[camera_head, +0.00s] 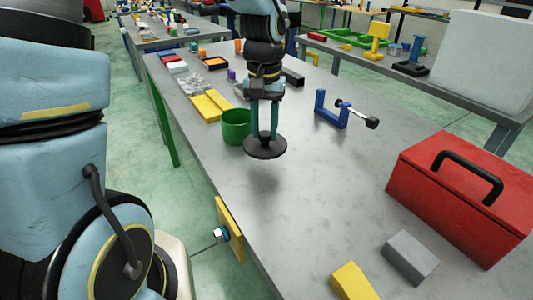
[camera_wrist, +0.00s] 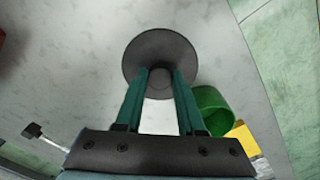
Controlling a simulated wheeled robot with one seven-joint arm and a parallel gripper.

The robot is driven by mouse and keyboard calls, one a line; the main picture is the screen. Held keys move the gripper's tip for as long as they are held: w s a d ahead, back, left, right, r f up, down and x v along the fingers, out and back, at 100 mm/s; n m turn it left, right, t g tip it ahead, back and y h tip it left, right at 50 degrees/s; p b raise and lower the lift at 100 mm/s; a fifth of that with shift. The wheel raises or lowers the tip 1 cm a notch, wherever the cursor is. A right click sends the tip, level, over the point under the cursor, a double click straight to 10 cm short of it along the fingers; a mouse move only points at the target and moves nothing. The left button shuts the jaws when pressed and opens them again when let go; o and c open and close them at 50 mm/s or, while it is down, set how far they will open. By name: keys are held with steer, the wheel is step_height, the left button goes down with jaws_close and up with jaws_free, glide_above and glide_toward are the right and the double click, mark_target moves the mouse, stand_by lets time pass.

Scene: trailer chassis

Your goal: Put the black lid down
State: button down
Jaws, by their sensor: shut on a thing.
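The black lid (camera_head: 265,147) is a round dark disc with a knob on top. My gripper (camera_head: 264,134) is shut on the lid's knob and holds it level above the grey table, with a soft shadow below it. In the wrist view the lid (camera_wrist: 160,52) sits at the tips of my two green fingers (camera_wrist: 160,84). A green cup (camera_head: 235,127) stands on the table just left of and behind the lid; it also shows in the wrist view (camera_wrist: 211,107).
Yellow blocks (camera_head: 205,107) lie beyond the cup. A blue clamp-like tool (camera_head: 330,112) lies to the right. A red toolbox (camera_head: 460,190), a grey block (camera_head: 410,256) and a yellow block (camera_head: 352,283) are nearer. The table (camera_head: 300,190) is bare in the middle.

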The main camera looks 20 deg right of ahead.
mark_target(265, 133)
steer(key=shift+f+p, duration=0.35)
steer(key=shift+f, duration=2.65)
steer(key=shift+f, duration=0.1)
steer(key=c, duration=0.5)
jaws_free()
step_height(265, 133, up, 12)
steer(key=shift+r+b, duration=0.15)
steer(key=shift+b, duration=0.45)
steer(key=a+f+n, duration=0.2)
steer(key=a, duration=0.6)
steer(key=w+a+f+n+t, duration=0.1)
steer(key=a+f, duration=0.1)
steer(key=a, duration=0.7)
steer(key=a+f+n, duration=0.2)
steer(key=a, duration=0.6)
steer(key=shift+w+a+n+t, duration=0.15)
steer(key=shift+n+t, duration=0.15)
